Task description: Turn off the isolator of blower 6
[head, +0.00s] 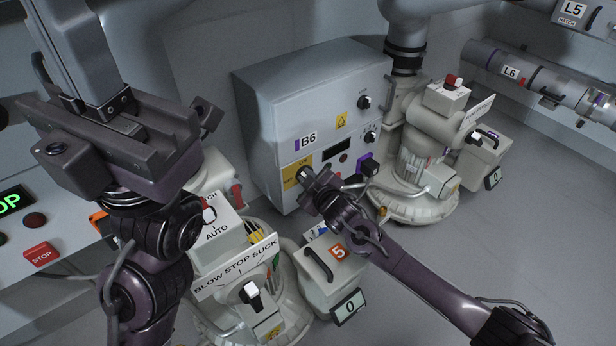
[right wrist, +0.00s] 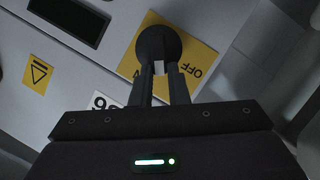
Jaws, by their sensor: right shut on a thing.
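The blower 6 cabinet (head: 265,115) is a grey box labelled B6 with a small dark display. Its isolator is a black round knob (right wrist: 158,42) on a yellow plate (head: 291,178) low on the front. The plate also shows in the right wrist view (right wrist: 205,59), where the word OFF reads upside down. My right gripper (head: 306,177) is at the knob, its fingers (right wrist: 160,82) shut on the knob's grip. The gripper hides part of the plate and the other position word. My left gripper (head: 120,140) is raised at the left, away from the cabinet; its jaws are unclear.
Blower 5's white unit (head: 235,268), with a BLOW STOP SUCK plate, stands below the cabinet. A grey box (head: 330,262) marked 5 is beside it. Another blower (head: 425,140) stands right. A purple-edged black connector (head: 369,167) sits close to my right gripper. Floor at right is clear.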

